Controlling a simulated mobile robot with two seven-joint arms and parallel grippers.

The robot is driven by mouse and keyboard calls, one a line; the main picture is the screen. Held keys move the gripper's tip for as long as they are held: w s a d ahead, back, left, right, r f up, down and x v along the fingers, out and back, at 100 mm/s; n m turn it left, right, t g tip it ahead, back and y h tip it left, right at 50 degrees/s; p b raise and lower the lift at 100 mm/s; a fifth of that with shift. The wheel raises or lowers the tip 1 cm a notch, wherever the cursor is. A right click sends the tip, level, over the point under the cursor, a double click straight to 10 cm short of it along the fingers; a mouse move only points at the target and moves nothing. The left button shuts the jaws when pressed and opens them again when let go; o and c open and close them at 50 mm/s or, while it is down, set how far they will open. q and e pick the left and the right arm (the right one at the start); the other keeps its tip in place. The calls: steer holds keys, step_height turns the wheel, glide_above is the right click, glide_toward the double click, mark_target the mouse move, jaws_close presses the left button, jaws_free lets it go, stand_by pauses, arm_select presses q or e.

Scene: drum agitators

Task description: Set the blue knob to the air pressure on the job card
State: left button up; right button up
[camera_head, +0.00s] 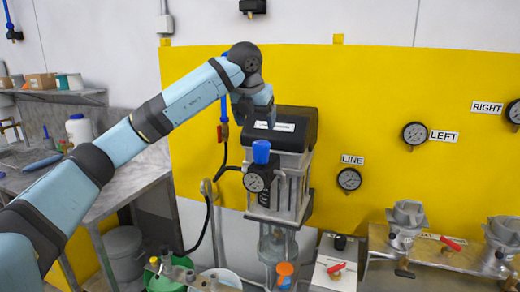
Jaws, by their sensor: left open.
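The blue knob (261,151) stands upright on the front of a grey metal regulator unit (292,185) with a black top, in the middle of the head view. A round dial gauge (254,183) sits just below the knob; its reading is too small to make out. My left gripper (258,118) points down above the knob, at the left of the black top, apart from the knob. It is open and holds nothing that I can see; its fingertips are hard to make out. I cannot make out a job card for certain. My right gripper is out of view.
A yellow panel (400,90) stands behind, with gauges labelled LINE (349,179), LEFT (414,134) and RIGHT (513,112). A glass vessel (278,245) hangs below the unit. Metal drum agitator heads (407,222) stand on a bench at right. A workbench (105,195) is at left.

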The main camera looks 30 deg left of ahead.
mark_target(260, 144)
arm_select(q)
steer(key=p+x, duration=0.2)
steer(key=x, duration=0.9)
steer(key=c, duration=0.9)
